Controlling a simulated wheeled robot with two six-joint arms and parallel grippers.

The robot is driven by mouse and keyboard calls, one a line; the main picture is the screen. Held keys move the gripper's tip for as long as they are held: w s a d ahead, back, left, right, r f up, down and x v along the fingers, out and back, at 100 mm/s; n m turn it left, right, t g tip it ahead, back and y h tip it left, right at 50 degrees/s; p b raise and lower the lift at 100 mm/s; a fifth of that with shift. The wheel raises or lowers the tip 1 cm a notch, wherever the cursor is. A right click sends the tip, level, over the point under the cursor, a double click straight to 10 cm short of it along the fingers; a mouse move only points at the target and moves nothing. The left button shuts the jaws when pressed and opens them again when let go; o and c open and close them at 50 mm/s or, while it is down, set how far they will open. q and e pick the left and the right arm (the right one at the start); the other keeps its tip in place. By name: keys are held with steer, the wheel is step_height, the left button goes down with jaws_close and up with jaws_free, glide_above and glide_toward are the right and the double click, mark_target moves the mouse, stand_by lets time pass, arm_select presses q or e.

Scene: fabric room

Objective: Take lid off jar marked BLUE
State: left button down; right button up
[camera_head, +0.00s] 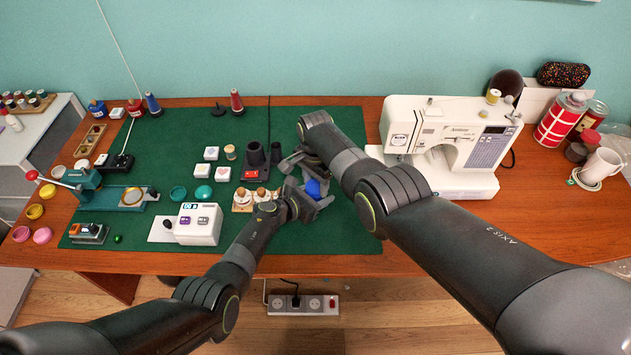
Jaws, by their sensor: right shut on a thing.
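A small blue thing (313,187), which looks like the blue jar, shows between my two grippers near the middle of the green mat. Its marking cannot be read. My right gripper (302,166) is shut at the far, upper side of the blue thing, where the lid would be. Its grip is largely hidden by the gripper itself. My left gripper (313,202) is around the near side of the blue thing. I cannot tell whether its jaws press on it.
The green mat (340,236) covers the table's middle. A white sewing machine (435,147) stands right of my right arm. Another blue bottle (97,108) stands far left.

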steer(key=n, duration=0.6)
steer(key=shift+n, duration=0.4)
steer(key=o, duration=1.1)
